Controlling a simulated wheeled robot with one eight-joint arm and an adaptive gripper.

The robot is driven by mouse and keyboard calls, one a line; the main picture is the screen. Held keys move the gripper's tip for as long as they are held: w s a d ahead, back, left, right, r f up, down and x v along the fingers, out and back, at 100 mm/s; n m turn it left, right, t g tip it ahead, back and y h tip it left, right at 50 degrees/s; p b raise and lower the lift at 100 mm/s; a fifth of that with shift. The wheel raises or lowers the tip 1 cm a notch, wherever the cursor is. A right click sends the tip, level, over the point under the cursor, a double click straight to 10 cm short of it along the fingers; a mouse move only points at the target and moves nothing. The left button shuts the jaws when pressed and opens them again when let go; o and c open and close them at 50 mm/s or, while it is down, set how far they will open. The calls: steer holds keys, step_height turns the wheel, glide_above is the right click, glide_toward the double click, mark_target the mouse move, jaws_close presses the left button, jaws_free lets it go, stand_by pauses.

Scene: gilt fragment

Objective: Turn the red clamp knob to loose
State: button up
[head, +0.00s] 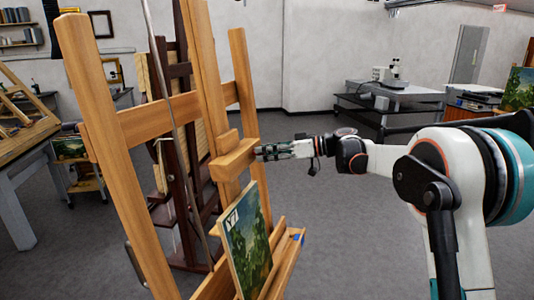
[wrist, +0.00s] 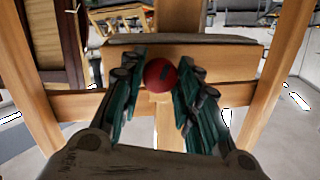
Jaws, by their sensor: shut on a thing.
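The red clamp knob (wrist: 160,75) is a round red ball on the front of the easel's wooden clamp block (wrist: 225,60). It carries a small dark teal mark. My gripper (wrist: 160,88) has its two teal-lined fingers on either side of the knob, shut on it, in the wrist view. In the head view my gripper (head: 262,152) reaches in from the right to the clamp block (head: 233,160) on the easel's upright. There the fingers hide the knob.
The wooden easel (head: 160,122) fills the left middle, with a landscape painting (head: 248,245) on its lower ledge (head: 285,265). A darker easel (head: 178,190) stands behind. A bench with a microscope (head: 395,75) is at the back right. Grey floor (head: 345,240) is open right of the easel.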

steer(key=shift+n+t+h, duration=0.4)
steer(key=shift+n, duration=1.5)
steer(key=shift+r, duration=0.1)
steer(key=o, duration=1.1)
steer(key=shift+c, duration=0.2)
steer(key=shift+d, duration=0.15)
steer(key=v, duration=1.1)
steer(key=shift+d, duration=0.35)
steer(key=shift+s+r, duration=0.1)
steer(key=shift+s, duration=0.05)
